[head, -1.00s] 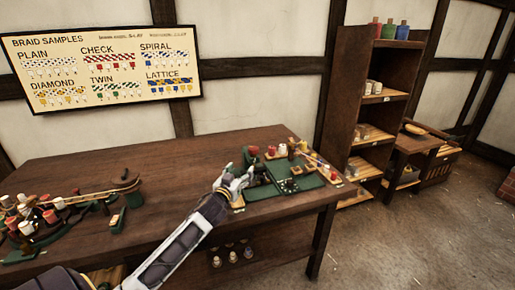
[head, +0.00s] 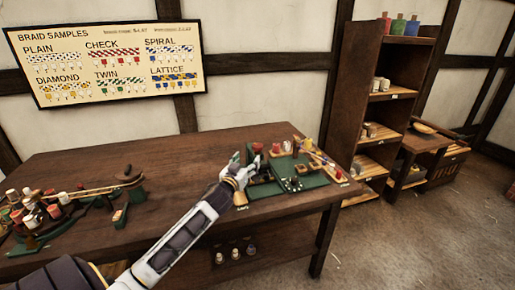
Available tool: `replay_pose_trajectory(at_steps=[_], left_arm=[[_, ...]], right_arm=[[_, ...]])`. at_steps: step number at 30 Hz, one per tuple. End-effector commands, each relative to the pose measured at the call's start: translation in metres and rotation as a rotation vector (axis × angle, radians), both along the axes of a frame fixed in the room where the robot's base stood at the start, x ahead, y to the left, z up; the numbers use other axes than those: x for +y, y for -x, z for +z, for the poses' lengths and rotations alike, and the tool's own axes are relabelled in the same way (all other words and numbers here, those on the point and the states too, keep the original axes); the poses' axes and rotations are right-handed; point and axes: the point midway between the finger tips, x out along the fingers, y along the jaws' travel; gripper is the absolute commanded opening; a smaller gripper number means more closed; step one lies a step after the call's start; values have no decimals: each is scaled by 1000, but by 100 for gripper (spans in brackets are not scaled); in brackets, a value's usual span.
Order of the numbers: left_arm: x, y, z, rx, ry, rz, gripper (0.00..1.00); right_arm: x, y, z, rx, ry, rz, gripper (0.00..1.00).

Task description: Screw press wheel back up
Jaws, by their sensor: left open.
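I cannot make out a press wheel for certain. A green-based device (head: 290,187) with small dark and wooden parts sits at the right end of the wooden table. My left gripper (head: 240,165) is open at the left edge of this device, and I cannot tell whether it touches anything there. A small brass-coloured piece (head: 240,198) stands just below the gripper. A second green-based device (head: 35,240) with several red, white and dark bobbins is at the table's left end. My right gripper is not in view.
The middle of the wooden table (head: 150,165) is mostly clear. A tall shelf (head: 352,120) stands behind the table's right end, with a low cabinet (head: 425,143) beside it. A braid sample board (head: 105,62) hangs on the wall. Small bottles (head: 235,254) stand under the table.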

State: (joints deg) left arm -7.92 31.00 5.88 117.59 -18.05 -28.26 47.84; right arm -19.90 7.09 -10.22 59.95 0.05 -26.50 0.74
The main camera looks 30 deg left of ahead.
Motion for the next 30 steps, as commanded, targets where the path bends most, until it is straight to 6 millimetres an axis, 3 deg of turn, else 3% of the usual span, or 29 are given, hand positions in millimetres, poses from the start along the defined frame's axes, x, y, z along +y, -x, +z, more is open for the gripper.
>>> replay_pose_trajectory(at_steps=[30], left_arm=[[16, -70, 0, 0, -1, 1, 65]], right_arm=[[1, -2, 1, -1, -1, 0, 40]])
